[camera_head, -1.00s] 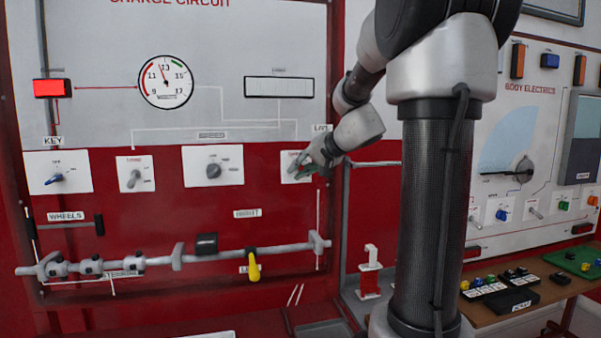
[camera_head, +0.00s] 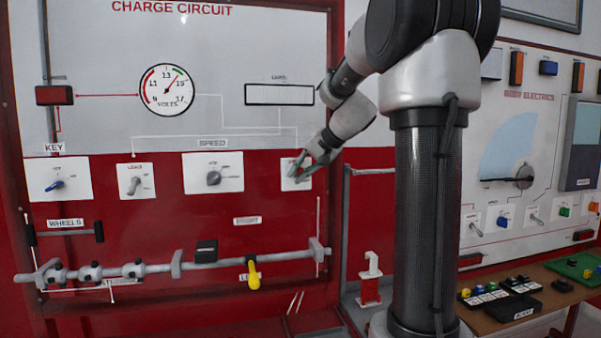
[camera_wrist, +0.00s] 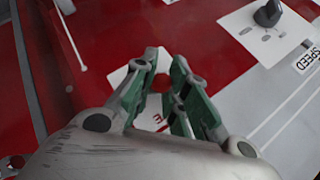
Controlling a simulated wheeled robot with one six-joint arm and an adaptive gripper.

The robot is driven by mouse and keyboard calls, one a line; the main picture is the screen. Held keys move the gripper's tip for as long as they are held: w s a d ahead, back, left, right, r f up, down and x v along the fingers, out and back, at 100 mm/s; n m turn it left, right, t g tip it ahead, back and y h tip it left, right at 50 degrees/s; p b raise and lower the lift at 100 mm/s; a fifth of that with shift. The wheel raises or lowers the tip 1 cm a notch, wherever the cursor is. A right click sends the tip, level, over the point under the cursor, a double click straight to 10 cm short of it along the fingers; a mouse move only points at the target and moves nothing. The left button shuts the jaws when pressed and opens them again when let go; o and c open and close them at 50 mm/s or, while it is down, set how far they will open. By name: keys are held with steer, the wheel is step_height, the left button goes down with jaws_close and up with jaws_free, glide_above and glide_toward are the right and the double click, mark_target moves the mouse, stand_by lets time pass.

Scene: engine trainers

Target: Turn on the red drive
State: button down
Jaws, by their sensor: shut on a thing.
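My gripper (camera_head: 303,171) is at the small white plate (camera_head: 287,182) on the right of the red lower part of the charge circuit panel. In the wrist view, my gripper (camera_wrist: 166,78) is closed around a small red control (camera_wrist: 160,83) on the white plate (camera_wrist: 147,119). The fingers hide most of the control, so its setting cannot be read. In the head view, the fingers hide it. The plate's lettering is mostly covered.
Left on the panel are the key switch (camera_head: 56,185), a toggle (camera_head: 134,186) and the speed knob (camera_head: 213,178). A shaft with a yellow handle (camera_head: 253,275) runs below. The volt gauge (camera_head: 167,90) and a dark red lamp (camera_head: 54,95) are above.

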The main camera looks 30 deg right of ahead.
steer(key=c, duration=1.4)
jaws_free()
steer(key=shift+a, duration=0.1)
steer(key=v, duration=1.2)
